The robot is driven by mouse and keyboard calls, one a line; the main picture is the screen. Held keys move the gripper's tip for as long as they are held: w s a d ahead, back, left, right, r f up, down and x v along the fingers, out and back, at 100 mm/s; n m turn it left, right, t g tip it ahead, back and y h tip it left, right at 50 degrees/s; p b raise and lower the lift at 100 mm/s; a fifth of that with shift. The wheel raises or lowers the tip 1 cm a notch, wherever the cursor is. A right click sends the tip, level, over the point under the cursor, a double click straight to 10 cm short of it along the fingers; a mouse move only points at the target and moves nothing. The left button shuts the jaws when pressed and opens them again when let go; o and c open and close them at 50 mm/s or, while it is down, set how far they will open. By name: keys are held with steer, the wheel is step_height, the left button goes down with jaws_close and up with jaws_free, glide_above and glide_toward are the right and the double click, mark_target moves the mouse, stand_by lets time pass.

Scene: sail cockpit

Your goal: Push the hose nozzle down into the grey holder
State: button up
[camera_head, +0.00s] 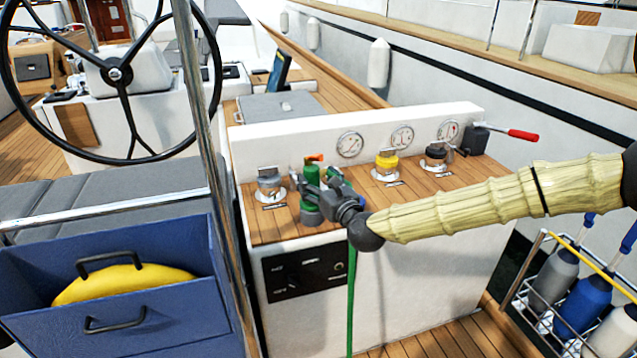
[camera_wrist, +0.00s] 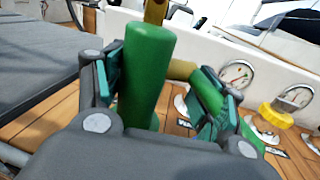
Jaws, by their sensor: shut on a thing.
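The hose nozzle (camera_head: 311,173) is green with an orange part at its top. It stands roughly upright over the left part of the wooden counter. My gripper (camera_head: 320,190) is shut on it from the front right, and its fingers cover the nozzle's middle. In the wrist view the nozzle's green body (camera_wrist: 146,75) rises between the finger pads, with a brownish-yellow part behind it. A grey-green round piece (camera_head: 311,215) shows below the fingers and looks like the holder. I cannot tell how deep the nozzle sits in it. A green hose (camera_head: 351,300) hangs down the counter's front.
A grey-capped fitting (camera_head: 269,184) stands close left of the nozzle. A yellow-capped fitting (camera_head: 386,164) and a dark one (camera_head: 435,157) stand to the right. A white panel with gauges (camera_head: 350,145) rises behind. A steel post (camera_head: 205,150) stands in front left.

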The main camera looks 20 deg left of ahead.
steer(key=shift+f+b, duration=0.4)
steer(key=shift+f, duration=0.1)
stand_by(0.6)
steer(key=o, duration=1.2)
steer(key=v, duration=1.1)
stand_by(0.4)
